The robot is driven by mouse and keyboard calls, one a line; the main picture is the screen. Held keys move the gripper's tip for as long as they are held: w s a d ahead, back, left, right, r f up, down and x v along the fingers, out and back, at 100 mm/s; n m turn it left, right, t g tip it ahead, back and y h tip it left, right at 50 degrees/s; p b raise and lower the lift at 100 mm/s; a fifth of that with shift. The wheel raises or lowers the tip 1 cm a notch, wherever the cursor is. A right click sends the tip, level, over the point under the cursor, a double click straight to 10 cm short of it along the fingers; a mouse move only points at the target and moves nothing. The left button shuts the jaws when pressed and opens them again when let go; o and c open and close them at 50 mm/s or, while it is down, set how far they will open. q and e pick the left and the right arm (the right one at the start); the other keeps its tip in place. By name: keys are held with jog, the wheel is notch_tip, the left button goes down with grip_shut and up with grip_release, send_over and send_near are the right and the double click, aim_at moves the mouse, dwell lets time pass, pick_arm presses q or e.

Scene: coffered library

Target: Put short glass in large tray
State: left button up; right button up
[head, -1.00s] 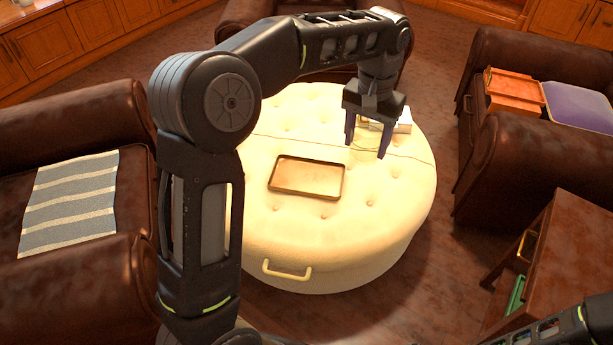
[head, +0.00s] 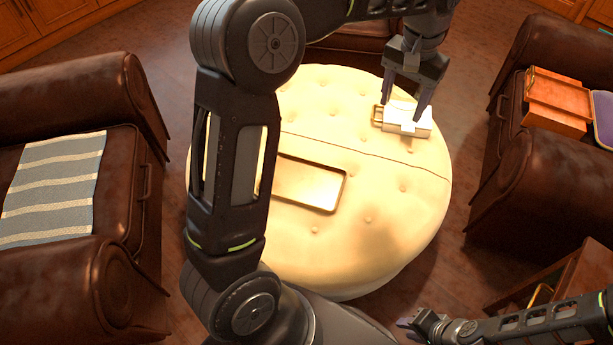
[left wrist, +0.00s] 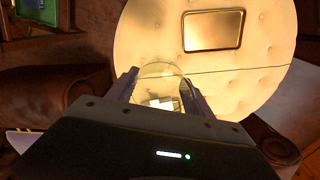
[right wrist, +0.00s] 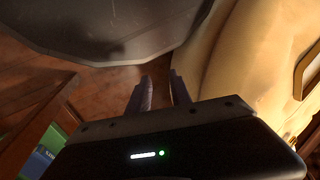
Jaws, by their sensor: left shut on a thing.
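The large tray (head: 312,186) is a shallow, brown-rimmed rectangle lying empty on the round cream ottoman. It also shows at the top of the left wrist view (left wrist: 213,30). My left gripper (head: 403,108) is above the far right part of the ottoman, up and right of the tray. In the left wrist view its fingers are shut on the short glass (left wrist: 160,72), which is clear and rounded. The glass can hardly be made out in the head view. My right gripper (right wrist: 162,92) has its fingers apart with nothing between them, low beside the ottoman.
A white box-like thing (head: 408,122) with a golden part lies on the ottoman (head: 385,240) under my left gripper. Brown armchairs stand left and right; the right one holds an orange-brown box (head: 556,98). A wooden table (head: 560,280) is at lower right.

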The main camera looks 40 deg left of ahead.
aim_at(303, 183)
jog(key=shift+f, duration=0.1)
